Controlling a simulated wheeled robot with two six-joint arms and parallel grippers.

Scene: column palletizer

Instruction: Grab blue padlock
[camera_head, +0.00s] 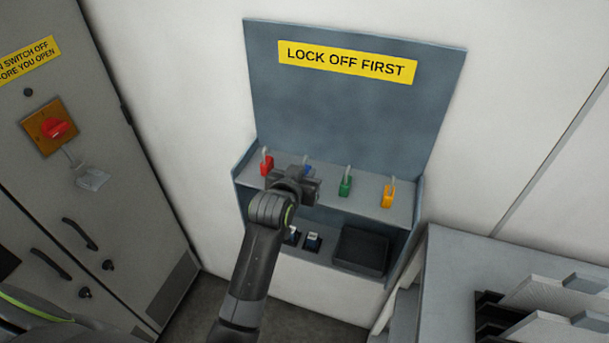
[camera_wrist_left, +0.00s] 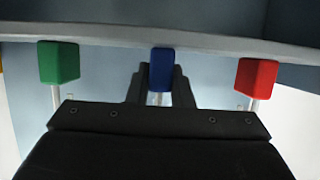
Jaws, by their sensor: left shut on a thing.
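The blue padlock (camera_head: 307,169) is on the upper shelf of the lockout station, between the red padlock (camera_head: 267,164) and the green padlock (camera_head: 345,184). My left gripper (camera_head: 304,180) is in front of it and hides most of its body; the shackle shows above. In the left wrist view the blue padlock (camera_wrist_left: 161,70) sits between the two fingers of my left gripper (camera_wrist_left: 161,88), which is shut on it. It appears still at the shelf edge; whether it is lifted I cannot tell. My right gripper is not in view.
An orange padlock (camera_head: 388,195) stands at the right of the shelf (camera_head: 365,197). A lower shelf holds small dark items and a black tray (camera_head: 361,251). A grey cabinet with a red switch (camera_head: 54,128) is at left; a grey bench (camera_head: 450,265) is at right.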

